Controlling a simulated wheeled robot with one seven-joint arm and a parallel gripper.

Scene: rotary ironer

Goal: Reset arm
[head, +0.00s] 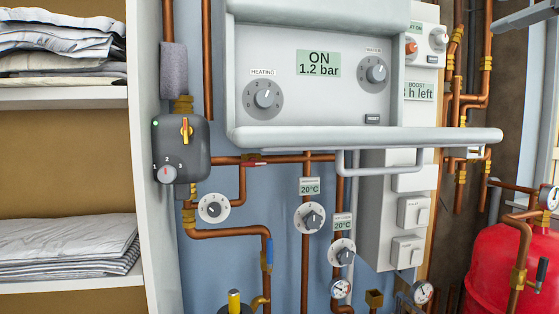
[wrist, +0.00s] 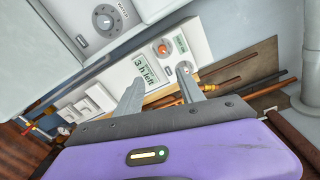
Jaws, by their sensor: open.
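My gripper (wrist: 160,76) shows in the wrist view, with a purple body and two grey fingers. The fingers are spread apart with nothing between them. They point toward a white control box (wrist: 172,52), which has an orange knob and a "3 h left" display. I cannot tell how far the fingertips are from it. In the head view, the same control box (head: 425,20) stands right of the boiler, and my gripper cannot be made out there.
A white boiler (head: 300,20) reads "ON 1.2 bar", and a pale horizontal bar (head: 400,137) sticks out below its panel. Copper pipes (head: 225,233) with valves and dials run beneath. Shelves (head: 65,97) of folded linen stand left. A red tank (head: 495,262) stands right.

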